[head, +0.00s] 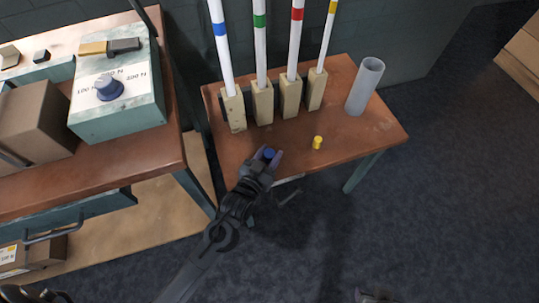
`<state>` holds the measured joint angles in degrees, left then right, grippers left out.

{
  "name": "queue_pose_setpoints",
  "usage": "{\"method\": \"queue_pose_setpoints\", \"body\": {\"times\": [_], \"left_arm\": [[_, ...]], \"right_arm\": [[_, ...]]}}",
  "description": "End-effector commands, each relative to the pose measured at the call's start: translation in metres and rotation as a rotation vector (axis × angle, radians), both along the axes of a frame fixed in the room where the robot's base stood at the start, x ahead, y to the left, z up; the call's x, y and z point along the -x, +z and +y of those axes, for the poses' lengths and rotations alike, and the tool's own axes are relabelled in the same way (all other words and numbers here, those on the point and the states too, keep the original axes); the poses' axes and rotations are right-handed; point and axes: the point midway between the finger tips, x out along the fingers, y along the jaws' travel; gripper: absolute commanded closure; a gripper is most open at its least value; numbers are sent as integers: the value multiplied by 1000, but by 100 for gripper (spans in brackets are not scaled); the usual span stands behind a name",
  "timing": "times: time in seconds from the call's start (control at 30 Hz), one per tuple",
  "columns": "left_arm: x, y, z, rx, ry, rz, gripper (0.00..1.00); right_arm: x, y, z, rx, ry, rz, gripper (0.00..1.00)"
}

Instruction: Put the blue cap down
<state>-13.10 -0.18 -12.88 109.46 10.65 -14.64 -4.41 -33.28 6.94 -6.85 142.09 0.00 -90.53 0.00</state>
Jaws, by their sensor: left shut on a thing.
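The blue cap (269,152) is between the fingertips of my left gripper (268,156), which is shut on it. The gripper is over the front edge of the small wooden table (238,147); I cannot tell whether the cap touches the tabletop. The blue-banded tube (221,50) stands in a pale block (235,110) behind the cap. My right gripper does not show clearly anywhere.
A yellow cap (317,142) stands to the right of the gripper. Green-, red- and yellow-banded tubes (296,40) stand in blocks along the back. A grey cylinder (364,87) stands at the right. A workbench (150,150) with a green dial box (117,95) is at the left.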

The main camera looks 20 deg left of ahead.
Motion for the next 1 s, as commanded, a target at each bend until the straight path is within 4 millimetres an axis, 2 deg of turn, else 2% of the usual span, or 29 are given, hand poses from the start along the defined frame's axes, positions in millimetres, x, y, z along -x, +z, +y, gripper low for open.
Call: {"method": "queue_pose_setpoints", "body": {"times": [0.17,0.2,0.33,0.73,0.87,1.0], "left_arm": [[0,-4,0,-1,0,1,86],[0,-3,0,0,0,0,52],[0,-3,0,0,0,0,33],[2,1,0,0,0,1,33],[16,4,0,-1,-1,2,33],[41,9,1,0,-1,3,33]], "right_arm": [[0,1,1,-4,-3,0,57],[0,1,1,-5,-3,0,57],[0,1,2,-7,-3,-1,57],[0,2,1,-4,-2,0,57],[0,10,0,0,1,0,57],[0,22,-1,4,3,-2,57]]}}
